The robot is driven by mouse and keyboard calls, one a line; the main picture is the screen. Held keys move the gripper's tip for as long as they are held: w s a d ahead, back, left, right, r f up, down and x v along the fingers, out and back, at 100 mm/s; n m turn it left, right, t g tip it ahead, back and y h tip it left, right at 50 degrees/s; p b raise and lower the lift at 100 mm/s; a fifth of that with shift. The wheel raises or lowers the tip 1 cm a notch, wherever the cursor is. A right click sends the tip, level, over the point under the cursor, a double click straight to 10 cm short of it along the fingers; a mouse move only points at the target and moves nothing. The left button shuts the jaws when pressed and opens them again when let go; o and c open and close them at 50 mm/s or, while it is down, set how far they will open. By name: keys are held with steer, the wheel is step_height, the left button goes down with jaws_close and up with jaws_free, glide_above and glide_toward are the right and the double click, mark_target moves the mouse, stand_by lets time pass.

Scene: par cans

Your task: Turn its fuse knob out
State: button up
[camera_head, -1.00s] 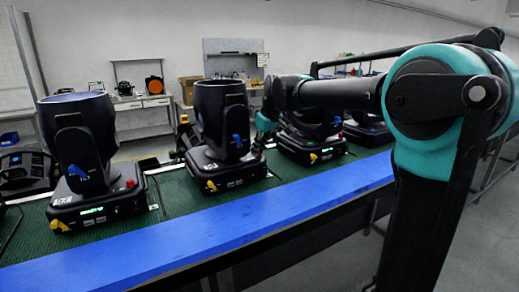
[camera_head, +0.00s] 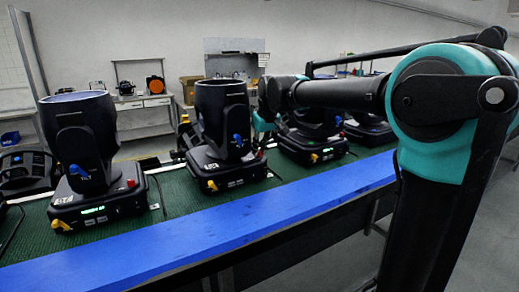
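Several black par-can fixtures stand in a row on a green belt. The middle fixture's own red knob is not clearly visible.
A blue rail (camera_head: 200,236) runs along the belt's (camera_head: 178,196) front edge. Another fixture (camera_head: 312,145) stands close to the right of my gripper, under my arm. A workbench (camera_head: 145,106) stands at the back. Free belt shows between the left and middle fixtures.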

steer(key=o, duration=0.4)
steer(key=v, duration=1.2)
steer(key=shift+d, duration=0.1)
steer(key=shift+o, duration=0.2)
